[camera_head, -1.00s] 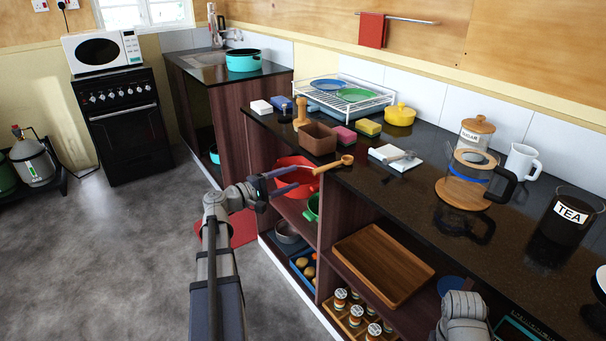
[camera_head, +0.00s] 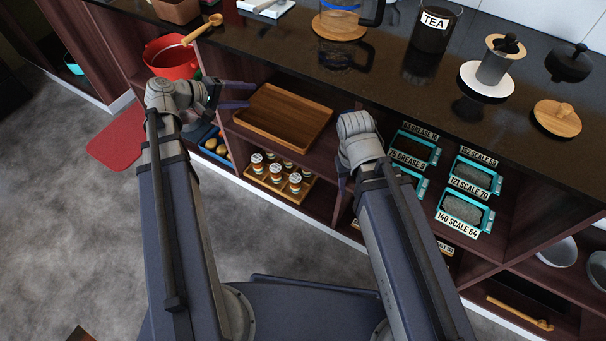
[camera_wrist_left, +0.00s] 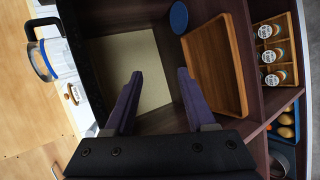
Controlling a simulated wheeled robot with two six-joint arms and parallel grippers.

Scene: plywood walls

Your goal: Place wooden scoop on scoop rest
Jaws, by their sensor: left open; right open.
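A wooden scoop (camera_head: 203,28) with a round end lies at the counter's front edge, its thin end sticking out past the edge above a red pot. A white slab (camera_head: 265,7) lies behind it on the counter, cut by the frame top; I cannot tell whether this is the scoop rest. My left gripper (camera_head: 238,95) is open and empty, below the counter edge and right of the scoop, by the shelf with the wooden tray. In the left wrist view its fingers (camera_wrist_left: 155,95) are apart with nothing between. My right gripper (camera_head: 342,185) is open, partly hidden behind its wrist.
The red pot (camera_head: 172,62) and wooden tray (camera_head: 285,118) are on shelves under the counter. Spice jars (camera_head: 275,170) stand below the tray. A tea jar (camera_head: 433,30) and round wooden lid (camera_head: 557,118) are on the counter. A long wooden utensil (camera_head: 520,312) lies low at right.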

